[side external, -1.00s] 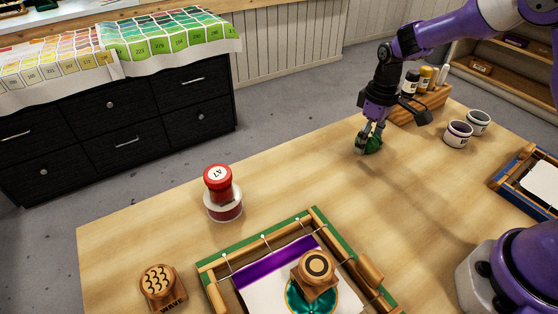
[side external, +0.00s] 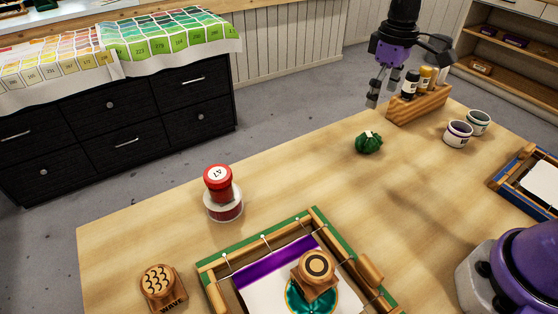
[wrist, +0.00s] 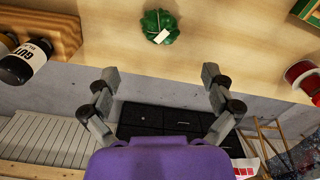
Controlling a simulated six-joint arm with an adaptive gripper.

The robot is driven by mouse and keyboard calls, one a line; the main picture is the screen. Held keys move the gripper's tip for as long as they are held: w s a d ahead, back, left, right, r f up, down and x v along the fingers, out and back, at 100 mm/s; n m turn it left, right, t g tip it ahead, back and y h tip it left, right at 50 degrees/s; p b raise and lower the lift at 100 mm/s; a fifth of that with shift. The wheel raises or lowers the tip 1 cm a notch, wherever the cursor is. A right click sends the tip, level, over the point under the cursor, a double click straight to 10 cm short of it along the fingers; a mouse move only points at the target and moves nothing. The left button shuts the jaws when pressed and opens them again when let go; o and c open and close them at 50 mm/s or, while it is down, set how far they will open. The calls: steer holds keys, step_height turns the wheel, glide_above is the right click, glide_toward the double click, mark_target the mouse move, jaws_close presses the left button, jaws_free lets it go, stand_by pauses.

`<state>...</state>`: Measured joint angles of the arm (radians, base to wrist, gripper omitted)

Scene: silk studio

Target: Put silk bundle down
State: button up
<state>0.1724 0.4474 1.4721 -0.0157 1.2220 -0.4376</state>
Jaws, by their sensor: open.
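The silk bundle (side external: 368,143) is a small dark green bundle with a pale tag on top. It rests on the wooden table near the far edge. In the wrist view the bundle (wrist: 158,27) lies near the top, beyond the fingers and apart from them. My gripper (side external: 378,92) is above and clear of the bundle, with nothing between its fingers. In the wrist view my gripper (wrist: 160,88) shows its two fingers spread wide apart.
A wooden rack (side external: 418,103) with small bottles stands right of the bundle, close to my gripper. Two cups (side external: 458,134) are farther right. A red-topped jar (side external: 222,195), a stamp (side external: 160,287) and a green-edged frame (side external: 262,243) sit nearer. The table (side external: 300,180) between is bare.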

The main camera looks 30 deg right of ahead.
steer(key=s+a+r+m+t, duration=0.1)
steer(key=s+a+r+t, duration=0.1)
steer(key=s, duration=0.6)
steer(key=s+a+r+m+t, duration=0.2)
steer(key=s+a+r+t, duration=0.1)
steer(key=s, duration=0.4)
steer(key=shift+s+a+r+t, duration=0.15)
steer(key=shift+s+a+t, duration=0.2)
steer(key=shift+a, duration=0.2)
